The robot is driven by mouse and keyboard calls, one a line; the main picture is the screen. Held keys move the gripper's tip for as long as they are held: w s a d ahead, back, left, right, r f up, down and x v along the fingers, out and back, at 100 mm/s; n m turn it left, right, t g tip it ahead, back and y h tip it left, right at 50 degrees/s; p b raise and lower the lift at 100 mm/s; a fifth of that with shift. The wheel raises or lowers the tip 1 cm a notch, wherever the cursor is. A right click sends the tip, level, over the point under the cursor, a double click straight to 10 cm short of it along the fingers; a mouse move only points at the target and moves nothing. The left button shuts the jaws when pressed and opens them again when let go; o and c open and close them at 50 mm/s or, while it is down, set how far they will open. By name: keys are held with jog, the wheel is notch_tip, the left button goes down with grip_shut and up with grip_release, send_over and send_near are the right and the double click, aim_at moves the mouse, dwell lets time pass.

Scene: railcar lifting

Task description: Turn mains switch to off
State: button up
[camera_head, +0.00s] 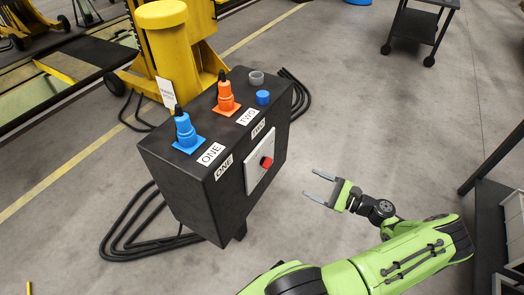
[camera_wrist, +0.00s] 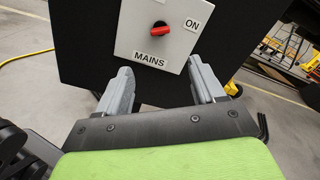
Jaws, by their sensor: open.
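The red mains switch (camera_head: 266,162) is a rotary knob on a light grey plate (camera_head: 257,176) on the side of a black box (camera_head: 185,190). In the wrist view the red knob (camera_wrist: 161,40) sits on the plate (camera_wrist: 135,45), with "ON" at its upper right and "MAINS" below it. The knob's handle lies slanted, its right end raised toward "ON". My gripper (camera_head: 314,187) is open and empty, to the right of the box and apart from the switch. In the wrist view its two fingers (camera_wrist: 163,80) point at the plate, below the knob.
Blue (camera_head: 186,133) and orange (camera_head: 226,97) plugs stand on the box top, beside labels "ONE" and "TWO". Black cables (camera_head: 140,225) lie on the floor around the box. A yellow lifting jack (camera_head: 176,50) stands behind. A dark cart (camera_head: 418,25) is at the upper right. Floor right of the box is clear.

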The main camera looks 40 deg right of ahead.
aim_at(266, 163)
jog(key=b+x, duration=0.2)
jog(key=x, duration=1.3)
jog(key=shift+w+a, duration=0.2)
jog(key=shift+w, duration=0.05)
jog(key=c, duration=1.1)
jog(key=shift+o, duration=0.2)
jog(key=shift+n, duration=0.3)
jog(key=n+b, duration=0.2)
jog(key=n, duration=0.9)
jog(key=shift+b, duration=0.35)
jog(key=shift+n, duration=0.3)
